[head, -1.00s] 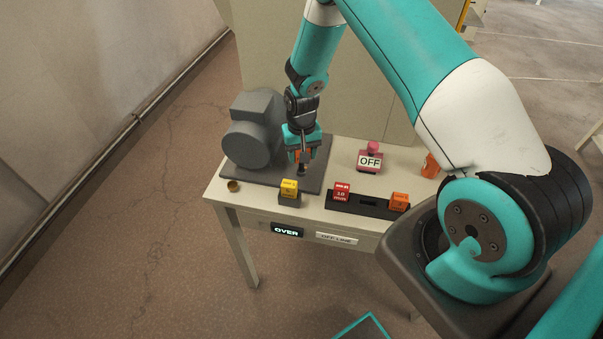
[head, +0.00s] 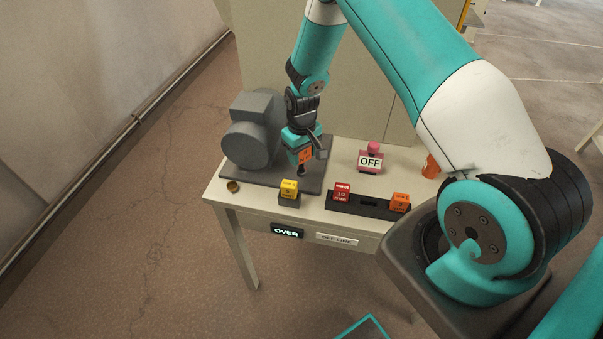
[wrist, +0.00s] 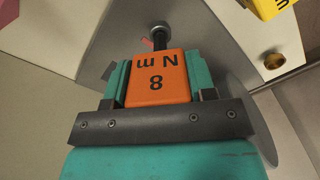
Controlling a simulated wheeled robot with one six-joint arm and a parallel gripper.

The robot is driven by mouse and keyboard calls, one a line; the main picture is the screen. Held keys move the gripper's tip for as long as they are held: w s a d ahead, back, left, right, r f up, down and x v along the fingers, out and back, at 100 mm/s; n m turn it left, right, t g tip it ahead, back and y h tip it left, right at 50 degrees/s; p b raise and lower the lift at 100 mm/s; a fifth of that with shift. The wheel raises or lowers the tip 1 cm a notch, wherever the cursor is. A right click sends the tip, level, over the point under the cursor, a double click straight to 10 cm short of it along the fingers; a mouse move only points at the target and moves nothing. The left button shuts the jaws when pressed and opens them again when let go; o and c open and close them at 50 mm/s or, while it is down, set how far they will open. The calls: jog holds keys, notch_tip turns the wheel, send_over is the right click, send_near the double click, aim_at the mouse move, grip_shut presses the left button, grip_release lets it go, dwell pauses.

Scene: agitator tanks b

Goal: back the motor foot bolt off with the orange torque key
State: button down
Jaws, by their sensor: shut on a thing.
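My gripper (head: 303,148) is shut on an orange torque key (head: 306,156) above the grey motor plate. In the wrist view the orange key (wrist: 157,78), marked 8 N m, sits between the teal fingers. A dark cylindrical piece (wrist: 160,36) extends beyond the key's far end; I cannot tell which part is key shank and which is bolt. In the head view this dark piece (head: 301,170) meets the plate below the key. The bolt head itself is not clearly visible. The grey motor (head: 251,138) stands left of my gripper.
A yellow key block (head: 289,187) stands in front of the plate. A dark rack (head: 368,204) holds a red block (head: 342,190) and another orange block (head: 400,201). A pink OFF switch (head: 370,160) stands behind. A brass cup (head: 233,187) is at left. The table display (head: 287,231) reads OVER.

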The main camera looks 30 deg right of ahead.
jog(key=shift+n, duration=0.9)
jog(key=shift+n+b, duration=0.35)
jog(key=shift+n, duration=1.15)
jog(key=shift+m, duration=0.3)
jog(key=shift+r, duration=0.15)
jog(key=shift+r+p, duration=0.9)
jog(key=shift+r, duration=0.4)
jog(key=shift+r, duration=0.15)
jog(key=shift+r+p, duration=1.45)
jog(key=shift+r, duration=0.5)
